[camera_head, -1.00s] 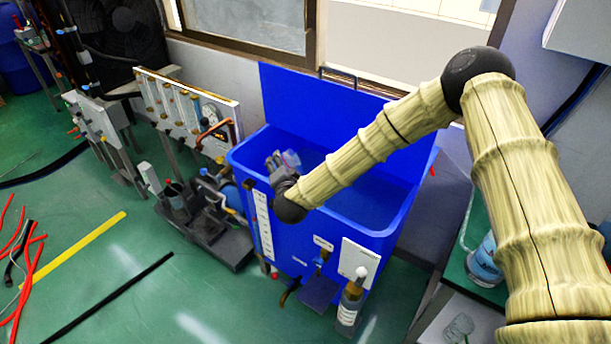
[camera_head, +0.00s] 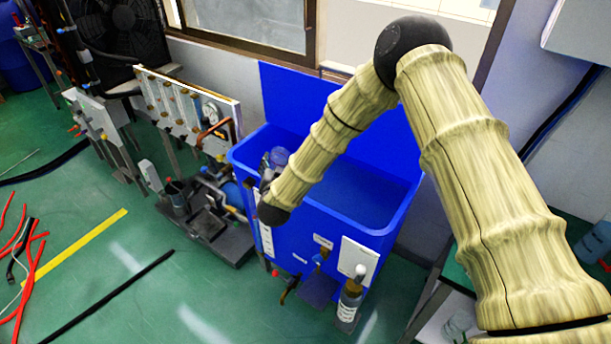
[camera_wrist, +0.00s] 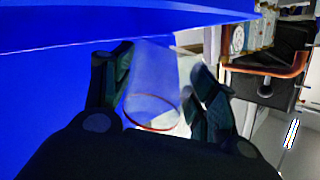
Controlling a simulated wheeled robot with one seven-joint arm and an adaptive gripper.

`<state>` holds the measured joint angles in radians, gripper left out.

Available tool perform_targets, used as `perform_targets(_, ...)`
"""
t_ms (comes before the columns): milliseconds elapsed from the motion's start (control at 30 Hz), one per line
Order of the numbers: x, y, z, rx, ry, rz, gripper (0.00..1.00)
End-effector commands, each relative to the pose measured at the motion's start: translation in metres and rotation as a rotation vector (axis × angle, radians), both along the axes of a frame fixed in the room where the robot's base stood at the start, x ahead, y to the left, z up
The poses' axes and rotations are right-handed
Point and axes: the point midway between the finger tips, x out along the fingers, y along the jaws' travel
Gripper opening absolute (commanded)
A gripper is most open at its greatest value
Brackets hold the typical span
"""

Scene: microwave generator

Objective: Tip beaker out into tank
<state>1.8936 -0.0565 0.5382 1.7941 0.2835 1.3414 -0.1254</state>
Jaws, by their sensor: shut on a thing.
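The blue tank (camera_head: 395,225) stands open-topped in the middle of the head view, with a raised blue panel behind it. The clear beaker (camera_head: 277,157) is over the tank's left end, partly hidden by my arm. In the wrist view the beaker (camera_wrist: 153,88) lies between the two dark fingers, with its reddish round rim nearest the camera. My gripper (camera_wrist: 155,90) is shut on the beaker. In the head view my gripper (camera_head: 266,174) is mostly hidden behind my wrist. The beaker looks tilted; I cannot tell whether it holds liquid.
A panel with tubes and gauges (camera_head: 190,105) and a pump unit (camera_head: 205,215) stand left of the tank. A bottle-like fitting (camera_head: 350,298) is at the tank's front. Red hoses (camera_head: 25,270) lie on the green floor. A bench stands at the right.

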Motion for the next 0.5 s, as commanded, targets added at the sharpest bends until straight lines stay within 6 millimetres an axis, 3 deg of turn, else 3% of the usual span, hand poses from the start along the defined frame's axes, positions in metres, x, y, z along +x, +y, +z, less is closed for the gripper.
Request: perform_targets(500, -0.003, 0.015, -0.012, -0.252, -0.039, 0.0, 0.28)
